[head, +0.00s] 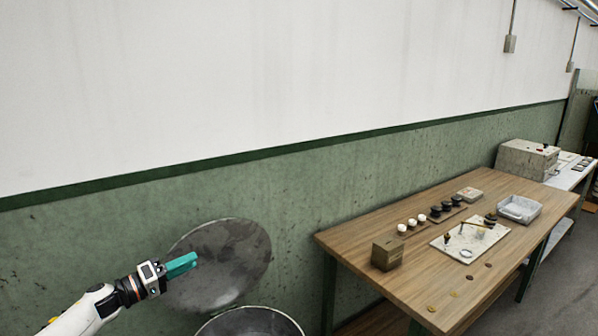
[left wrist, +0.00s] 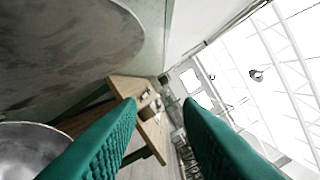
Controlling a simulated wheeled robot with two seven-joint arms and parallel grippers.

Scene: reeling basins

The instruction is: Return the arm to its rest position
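My left arm comes in at the lower left of the head view. Its gripper (head: 194,261) has teal fingers and is held in the air in front of a round grey metal lid. In the left wrist view the two ribbed teal fingers of the gripper (left wrist: 160,103) stand apart with nothing between them. My right arm and gripper are not in view.
The round metal lid (head: 235,260) stands tilted up by the green wall, behind a metal basin (head: 250,324). A wooden table (head: 360,238) to the right bears a box (head: 386,254), a board (head: 450,243), a grey tray (head: 519,208) and several small items.

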